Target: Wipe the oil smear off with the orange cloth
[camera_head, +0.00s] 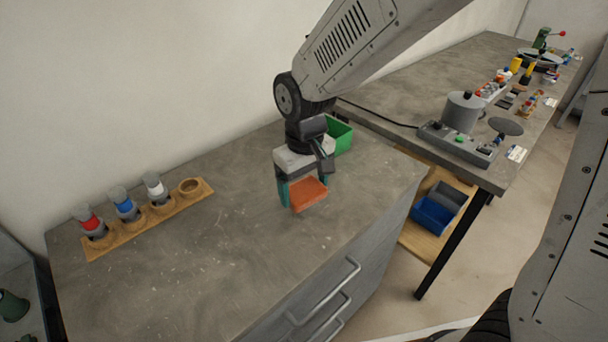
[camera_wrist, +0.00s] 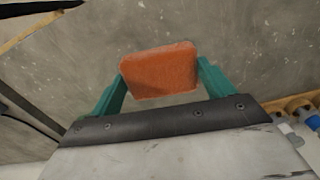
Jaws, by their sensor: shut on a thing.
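The orange cloth (camera_head: 308,194) is a folded block between the green fingers of my gripper (camera_head: 305,193), over the right part of the grey worktop (camera_head: 240,250). In the wrist view the cloth (camera_wrist: 160,72) sits between the two fingertips (camera_wrist: 161,80), with bare grey surface behind it. My gripper is shut on the cloth. I cannot tell whether the cloth touches the worktop. I cannot make out an oil smear in either view; only pale scuffs and specks show on the worktop.
A wooden rack (camera_head: 140,222) with red, blue and white-marked cylinders and one empty ring stands at the left. A green bin (camera_head: 339,136) is close behind my gripper. A drawer handle (camera_head: 325,290) sticks out at the front. A second bench (camera_head: 400,85) stands at the right.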

